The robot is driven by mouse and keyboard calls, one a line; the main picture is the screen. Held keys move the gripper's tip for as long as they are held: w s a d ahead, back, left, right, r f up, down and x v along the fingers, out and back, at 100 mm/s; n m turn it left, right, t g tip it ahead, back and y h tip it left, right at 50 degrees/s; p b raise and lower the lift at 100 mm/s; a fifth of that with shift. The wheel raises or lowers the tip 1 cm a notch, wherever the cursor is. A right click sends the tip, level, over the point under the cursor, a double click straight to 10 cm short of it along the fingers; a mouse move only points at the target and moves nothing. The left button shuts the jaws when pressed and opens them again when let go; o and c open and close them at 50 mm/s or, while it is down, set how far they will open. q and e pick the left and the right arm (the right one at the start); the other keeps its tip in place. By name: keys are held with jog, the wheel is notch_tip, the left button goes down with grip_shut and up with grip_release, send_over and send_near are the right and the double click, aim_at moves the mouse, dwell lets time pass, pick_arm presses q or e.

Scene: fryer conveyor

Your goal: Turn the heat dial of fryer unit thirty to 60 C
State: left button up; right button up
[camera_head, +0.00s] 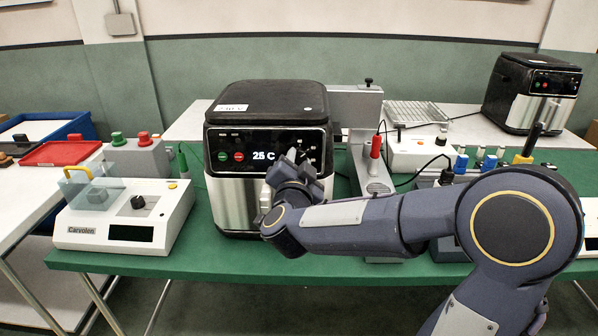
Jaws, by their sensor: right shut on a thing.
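A black and silver fryer unit (267,103) stands on the green table in the middle of the view. Its lit display (264,156) seems to read 25 C, with the digits a little blurred. A green and a red button sit left of the display. My right gripper (293,158) is at the right part of the front panel, just right of the display, and is shut on the heat dial. The gripper and wrist hide the dial and part of the fryer's front. My left gripper is not in view.
A Carvolen device (118,236) stands left of the fryer. A grey machine with a red knob (375,147) stands close on its right. A second black fryer (522,122) is at the back right. Trays (62,153) lie at the far left.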

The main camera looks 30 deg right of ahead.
jog(key=shift+m+b, duration=0.35)
jog(key=shift+m, duration=0.35)
jog(key=o, duration=1)
jog(key=shift+c, duration=0.2)
jog(key=v, duration=0.8)
jog(key=shift+w, duration=0.15)
